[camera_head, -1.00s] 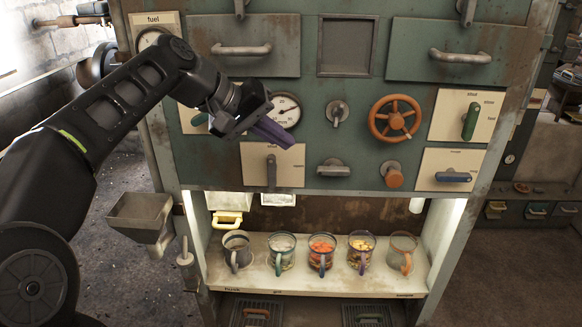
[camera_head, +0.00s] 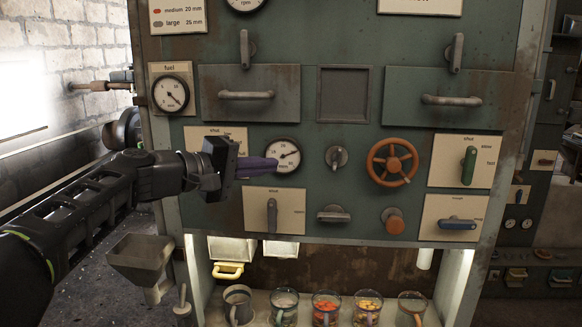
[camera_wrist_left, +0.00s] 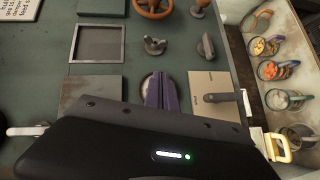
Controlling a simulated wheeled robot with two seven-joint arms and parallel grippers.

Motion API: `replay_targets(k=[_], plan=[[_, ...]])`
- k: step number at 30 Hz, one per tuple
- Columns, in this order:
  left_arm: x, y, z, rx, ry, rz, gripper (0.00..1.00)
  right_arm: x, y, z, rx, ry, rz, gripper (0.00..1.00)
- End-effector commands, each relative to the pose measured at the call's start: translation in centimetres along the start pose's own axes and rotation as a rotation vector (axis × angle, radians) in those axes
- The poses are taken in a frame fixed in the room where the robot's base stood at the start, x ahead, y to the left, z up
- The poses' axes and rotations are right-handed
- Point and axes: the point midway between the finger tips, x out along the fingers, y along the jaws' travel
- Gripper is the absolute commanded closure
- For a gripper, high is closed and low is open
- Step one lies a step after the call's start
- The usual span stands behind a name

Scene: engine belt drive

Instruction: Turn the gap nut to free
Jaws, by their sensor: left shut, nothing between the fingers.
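A small grey knob (camera_head: 336,157) with a raised grip sits on the green panel, just right of a round mm gauge (camera_head: 286,152). It may be the gap nut, but I read no label on it. The knob also shows above my gripper in the left wrist view (camera_wrist_left: 155,46). My left gripper (camera_head: 274,164) has purple fingers, shut and empty. It points right, its tips in front of the gauge's left edge and apart from the knob. In the left wrist view the fingers (camera_wrist_left: 160,88) cover part of the gauge. My right gripper is not in view.
An orange handwheel (camera_head: 391,162) is right of the knob, an orange knob (camera_head: 393,220) and a grey handle (camera_head: 333,214) below. A lever plate (camera_head: 257,211) is under the gauge. Drawer handles (camera_head: 246,95) stick out above. Several mugs (camera_head: 326,306) stand on the shelf below.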

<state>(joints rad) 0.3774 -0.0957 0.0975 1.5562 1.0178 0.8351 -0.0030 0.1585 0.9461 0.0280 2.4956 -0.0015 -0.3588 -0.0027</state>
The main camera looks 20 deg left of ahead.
Motion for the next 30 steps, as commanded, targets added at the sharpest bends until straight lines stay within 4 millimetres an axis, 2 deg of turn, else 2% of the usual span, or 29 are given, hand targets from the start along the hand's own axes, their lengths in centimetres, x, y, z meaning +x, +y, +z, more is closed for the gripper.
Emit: replay_targets(k=[8, 17, 18, 24, 30], plan=[[3.7, 0.1, 0.1, -0.002, -0.005, -0.001, 1.0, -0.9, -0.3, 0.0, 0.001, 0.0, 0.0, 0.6], [9.7, 0.2, 0.1, -0.001, -0.005, -0.001, 1.0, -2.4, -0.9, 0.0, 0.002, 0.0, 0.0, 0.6], [10.2, 0.1, 0.6, -0.001, -0.004, 0.0, 1.0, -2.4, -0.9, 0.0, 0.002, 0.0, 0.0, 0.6], [11.9, 0.1, 2.4, 0.0, -0.003, 0.001, 1.0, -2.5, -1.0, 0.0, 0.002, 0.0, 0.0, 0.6], [12.3, 0.0, 2.9, 0.0, 0.0, 0.0, 1.0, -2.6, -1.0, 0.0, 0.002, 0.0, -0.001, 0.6]])
